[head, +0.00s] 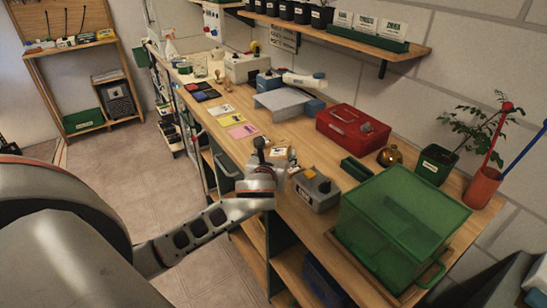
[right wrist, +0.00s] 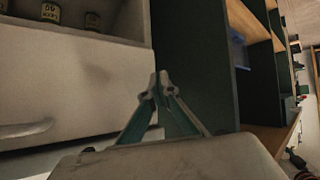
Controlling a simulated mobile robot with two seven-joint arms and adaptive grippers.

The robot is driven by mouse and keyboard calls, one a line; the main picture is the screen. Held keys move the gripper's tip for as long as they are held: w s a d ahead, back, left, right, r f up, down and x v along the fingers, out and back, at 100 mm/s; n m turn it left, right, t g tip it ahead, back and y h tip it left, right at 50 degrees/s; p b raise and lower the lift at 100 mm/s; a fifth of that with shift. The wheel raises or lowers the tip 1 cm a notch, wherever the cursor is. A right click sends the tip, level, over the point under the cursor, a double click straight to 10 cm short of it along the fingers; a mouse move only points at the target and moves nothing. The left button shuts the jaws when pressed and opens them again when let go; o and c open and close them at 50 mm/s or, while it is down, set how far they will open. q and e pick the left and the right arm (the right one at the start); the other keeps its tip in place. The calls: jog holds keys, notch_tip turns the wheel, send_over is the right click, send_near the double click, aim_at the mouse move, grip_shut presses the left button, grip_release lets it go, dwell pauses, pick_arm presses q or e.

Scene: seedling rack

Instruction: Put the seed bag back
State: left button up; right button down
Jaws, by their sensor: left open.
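My left gripper (head: 274,157) is open over the front edge of the wooden bench (head: 300,131). A small pale packet-like item (head: 279,151) shows right at its fingers; I cannot tell whether it is a seed bag or whether they touch it. Several white bags with green labels (head: 367,24) stand in a green tray (head: 351,37) on the wall shelf. White, yellow and pink flat packets (head: 231,119) lie on the bench beyond the gripper. My right gripper (right wrist: 158,80) has its fingertips together, with nothing seen between them, below bench height beside a dark green panel (right wrist: 190,65).
A green translucent bin (head: 400,220), a red case (head: 352,130) and a potted plant (head: 437,162) crowd the right side. A white drawer or cabinet front (right wrist: 70,80) is near the right gripper.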

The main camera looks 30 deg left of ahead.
pick_arm(q)
jog(key=v, duration=0.4)
jog(key=shift+s, duration=0.15)
jog(key=shift+d, duration=0.1)
dwell(0.3)
